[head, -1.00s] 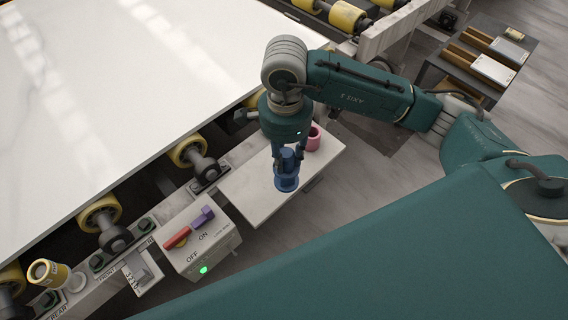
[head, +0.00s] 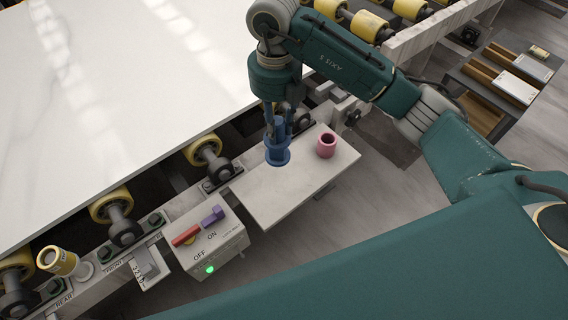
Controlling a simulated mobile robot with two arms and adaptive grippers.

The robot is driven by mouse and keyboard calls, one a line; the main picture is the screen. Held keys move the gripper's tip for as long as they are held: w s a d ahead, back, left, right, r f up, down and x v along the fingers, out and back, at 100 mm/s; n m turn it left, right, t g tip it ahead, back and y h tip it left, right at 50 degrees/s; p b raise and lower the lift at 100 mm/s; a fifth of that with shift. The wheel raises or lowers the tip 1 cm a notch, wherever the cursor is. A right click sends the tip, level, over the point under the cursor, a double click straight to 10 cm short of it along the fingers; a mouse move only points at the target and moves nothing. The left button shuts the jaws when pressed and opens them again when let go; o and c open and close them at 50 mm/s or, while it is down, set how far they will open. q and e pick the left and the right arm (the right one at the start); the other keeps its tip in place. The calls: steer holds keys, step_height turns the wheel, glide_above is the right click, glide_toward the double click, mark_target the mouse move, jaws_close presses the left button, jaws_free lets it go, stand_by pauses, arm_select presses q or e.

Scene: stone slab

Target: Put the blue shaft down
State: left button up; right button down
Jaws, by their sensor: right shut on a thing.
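The blue shaft (head: 278,154) is upright, with a wider round flange at its lower end. My right gripper (head: 276,122) points down and is shut on its upper part. The flange is over the left part of a small pale shelf (head: 293,191); I cannot tell whether it touches the surface. My left gripper is not in view.
A pink hollow cylinder (head: 326,144) stands on the shelf, right of the blue shaft. A control box (head: 207,238) with red and purple switches and a green light is at lower left. A large white slab (head: 110,90) on yellow rollers fills the left. The shelf's front is clear.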

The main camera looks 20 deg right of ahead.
mark_target(278, 151)
step_height(278, 151, down, 10)
steer(key=shift+r+p, duration=0.15)
steer(key=shift+p, duration=0.8)
step_height(278, 151, down, 5)
steer(key=shift+f+p, duration=0.15)
steer(key=shift+p, duration=0.25)
steer(key=c, duration=1.8)
jaws_free()
steer(key=shift+f, duration=0.2)
steer(key=o, duration=0.5)
steer(key=shift+r, duration=0.1)
steer(key=shift+c, duration=0.2)
